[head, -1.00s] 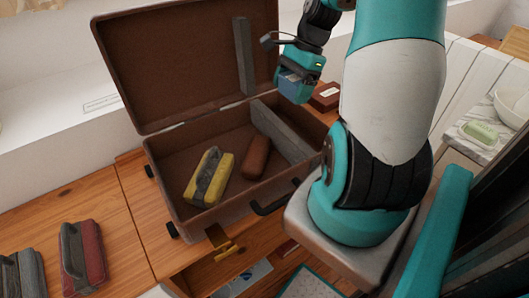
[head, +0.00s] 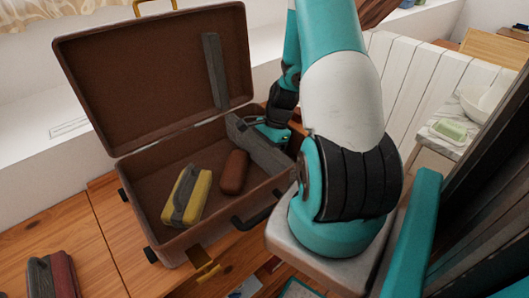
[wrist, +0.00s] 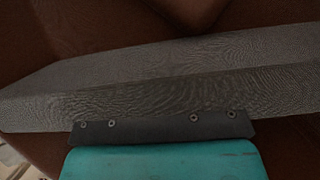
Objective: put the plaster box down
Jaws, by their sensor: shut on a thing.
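The brown suitcase (head: 128,168) lies open on the wooden surface. A grey divider (head: 258,150) sets off a narrow compartment at its right end. My gripper (head: 272,131) is low at that end, at the far side of the divider, shut on the plaster box. The box itself is hidden in both views; a bluish piece showed in the jaws earlier. The wrist view shows the grey divider (wrist: 170,80) crossing close in front of the teal gripper body (wrist: 160,160). Whether the box touches the suitcase floor I cannot tell.
A yellow and grey case (head: 187,195) and a brown rounded case (head: 233,172) lie in the suitcase's larger compartment. A grey and red case (head: 52,277) lies on the wood at lower left. The raised lid (head: 150,75) stands behind.

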